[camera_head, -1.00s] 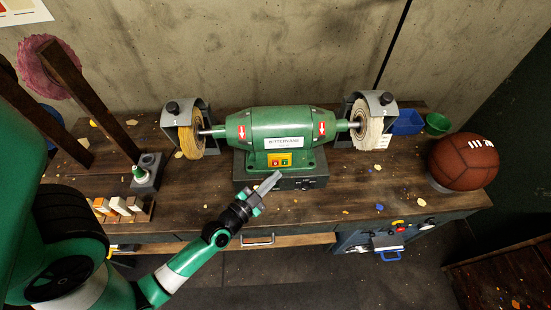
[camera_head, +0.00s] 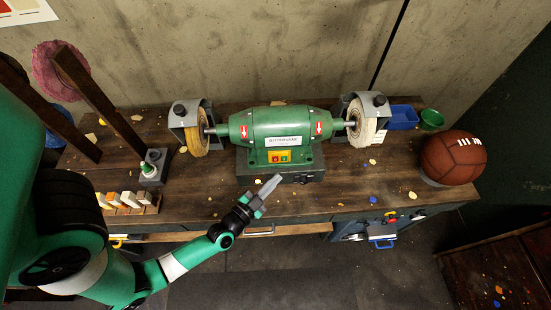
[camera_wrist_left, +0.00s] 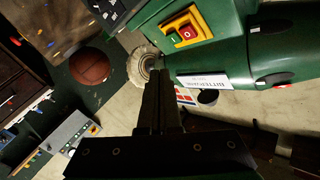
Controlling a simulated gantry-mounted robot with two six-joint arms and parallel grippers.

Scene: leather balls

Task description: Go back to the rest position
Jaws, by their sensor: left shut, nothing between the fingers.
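My left gripper (camera_head: 268,186) is shut and empty. In the head view it points up and right, just in front of the green polishing machine (camera_head: 280,128) at the bench's front edge. In the left wrist view its fingers (camera_wrist_left: 162,85) are pressed together, with the machine (camera_wrist_left: 240,40) filling the upper right. The brown leather ball (camera_head: 454,157) rests on a grey ring at the right end of the bench. It also shows in the left wrist view (camera_wrist_left: 89,66). My right gripper is not in view.
The wooden bench (camera_head: 350,187) has a yellow buffing wheel (camera_head: 196,138) and a white one (camera_head: 365,122). A blue bin (camera_head: 402,117) and a green bowl (camera_head: 431,120) stand at the back right. Several coloured bars (camera_head: 125,200) stand at the left front.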

